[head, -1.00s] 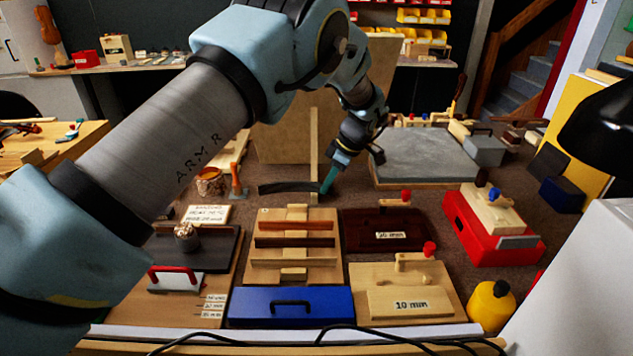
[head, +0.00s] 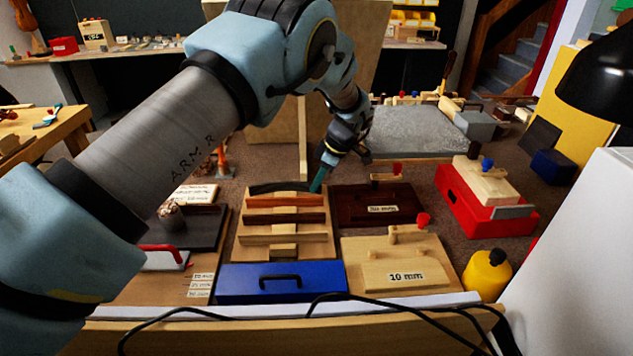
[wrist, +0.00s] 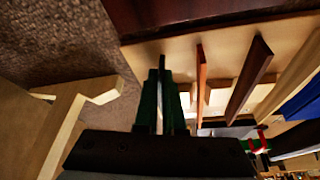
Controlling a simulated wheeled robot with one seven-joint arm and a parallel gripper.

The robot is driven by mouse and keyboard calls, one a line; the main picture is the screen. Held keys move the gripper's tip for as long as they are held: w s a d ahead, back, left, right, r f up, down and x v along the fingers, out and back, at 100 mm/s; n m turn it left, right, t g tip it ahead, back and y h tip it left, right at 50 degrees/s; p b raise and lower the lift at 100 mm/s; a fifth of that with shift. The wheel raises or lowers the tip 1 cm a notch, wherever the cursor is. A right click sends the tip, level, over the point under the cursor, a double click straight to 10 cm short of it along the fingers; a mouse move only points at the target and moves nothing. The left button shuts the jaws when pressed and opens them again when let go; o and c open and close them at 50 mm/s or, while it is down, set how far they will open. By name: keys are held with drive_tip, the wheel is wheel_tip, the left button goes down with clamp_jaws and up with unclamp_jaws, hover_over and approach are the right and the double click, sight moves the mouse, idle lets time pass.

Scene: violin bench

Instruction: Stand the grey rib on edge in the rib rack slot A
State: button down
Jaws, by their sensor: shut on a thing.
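The grey rib (head: 280,186), a dark, slightly curved strip, shows in the head view across the back end of the pale wooden rib rack (head: 325,240). My gripper (head: 316,186) is shut on its right end. In the wrist view the green fingers (wrist: 162,85) hold the rib nearly end-on, so most of it is hidden. The rack holds a red-brown rib (head: 285,201), a dark brown rib (head: 285,218) and a pale rib (head: 283,238) in front of the grey one. I cannot tell whether the grey rib is seated or just above the rack. Slot letters are unreadable.
A dark red board (head: 352,211) marked 20 mm lies close to the rack's right. A blue box (head: 280,284) stands in front, with a 10 mm board (head: 440,278) to its right. A pale upright post (head: 302,140) stands behind the rack.

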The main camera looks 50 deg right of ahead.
drive_tip(key=c, duration=0.9)
unclamp_jaws()
drive_tip(key=shift+c, duration=0.2)
drive_tip(key=b+v, duration=0.2)
drive_tip(key=v, duration=0.8)
drive_tip(key=shift+r+b, duration=0.3)
drive_tip(key=shift+r, duration=0.05)
drive_tip(key=shift+s, duration=0.1)
drive_tip(key=w+a+r+m+g, duration=0.1)
drive_tip(key=w+a+r, duration=0.1)
drive_tip(key=w+a, duration=1)
drive_tip(key=w+a+r+m+g, duration=0.2)
drive_tip(key=w+a, duration=0.5)
drive_tip(key=a, duration=0.9)
drive_tip(key=a+r+m+h, duration=0.1)
drive_tip(key=a+m+h, duration=0.1)
drive_tip(key=a, duration=1.5)
drive_tip(key=s+a+m, duration=0.2)
drive_tip(key=s+a, duration=0.8)
drive_tip(key=a, duration=0.4)
drive_tip(key=shift+s+a+f+t+p, duration=0.15)
drive_tip(key=shift+s+a+t+p, duration=0.15)
drive_tip(key=shift+p, duration=0.05)
